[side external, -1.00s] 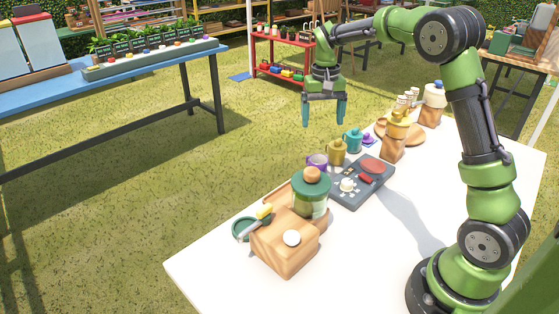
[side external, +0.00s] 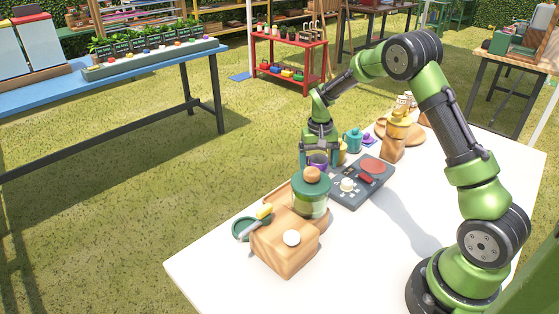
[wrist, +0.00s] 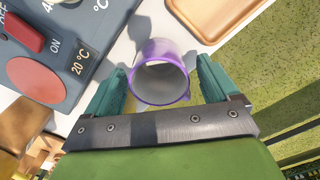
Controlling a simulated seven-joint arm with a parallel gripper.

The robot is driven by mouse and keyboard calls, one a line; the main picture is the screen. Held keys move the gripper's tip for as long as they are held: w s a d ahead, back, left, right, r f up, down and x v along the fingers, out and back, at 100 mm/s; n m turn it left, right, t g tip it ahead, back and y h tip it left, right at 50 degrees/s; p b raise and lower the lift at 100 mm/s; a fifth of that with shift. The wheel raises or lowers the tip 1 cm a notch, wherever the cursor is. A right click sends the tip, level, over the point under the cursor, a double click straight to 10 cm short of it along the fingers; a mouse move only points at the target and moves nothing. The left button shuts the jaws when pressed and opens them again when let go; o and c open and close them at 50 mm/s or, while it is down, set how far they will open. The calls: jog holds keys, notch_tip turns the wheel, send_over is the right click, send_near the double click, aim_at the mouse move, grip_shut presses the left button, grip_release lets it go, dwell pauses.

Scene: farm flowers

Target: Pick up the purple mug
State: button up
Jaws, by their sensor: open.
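The purple mug (side external: 318,159) stands on the white table, partly hidden by my gripper in the side view. In the wrist view the purple mug (wrist: 162,50) shows its grey inside and purple rim. My gripper (side external: 319,160) is low over the table at the mug. In the wrist view my gripper (wrist: 158,85) is open, with one teal finger on each side of the mug's rim. I cannot tell whether either finger touches the mug.
A dark control panel (side external: 344,194) lies close beside the mug. A green-lidded jar (side external: 311,205) and a wooden block (side external: 286,262) stand in front. A yellow mug (side external: 342,152) and a teal mug (side external: 353,140) stand behind. A wooden tray (wrist: 205,18) is near the mug.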

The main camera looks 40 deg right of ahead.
jog(key=shift+f, duration=0.6)
jog(key=c, duration=1.1)
